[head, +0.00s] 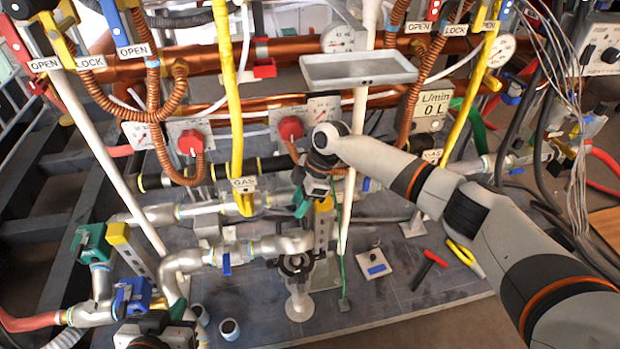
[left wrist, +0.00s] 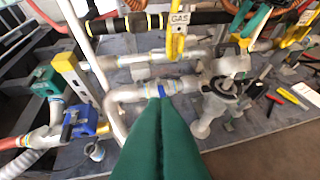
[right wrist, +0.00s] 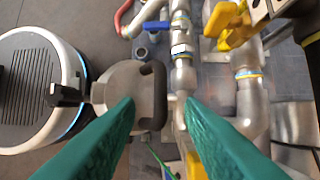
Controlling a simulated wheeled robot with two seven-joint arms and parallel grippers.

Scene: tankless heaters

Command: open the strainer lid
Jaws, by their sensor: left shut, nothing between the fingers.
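The strainer (head: 299,302) is a grey metal body with a dark clamp-like top, standing on the deck below the middle of the head view. Its top appears to be the lid (right wrist: 118,88), a round grey disc with a dark curved handle, in the right wrist view. My right gripper (right wrist: 157,104) is open, its green fingers reaching over the lid area with nothing held; in the head view it hangs above the strainer. Contact cannot be told. My left gripper (left wrist: 160,100) is shut and empty, pointing toward the pipe elbow; the strainer (left wrist: 222,90) stands to its right.
Grey pipes with a blue handle (head: 226,263) run left of the strainer. A yellow gas pipe (head: 232,110) and a white post (head: 351,170) rise behind. A red-handled tool (head: 428,268) and yellow pliers (head: 464,258) lie on the deck at right. A small cup (head: 230,329) stands at front.

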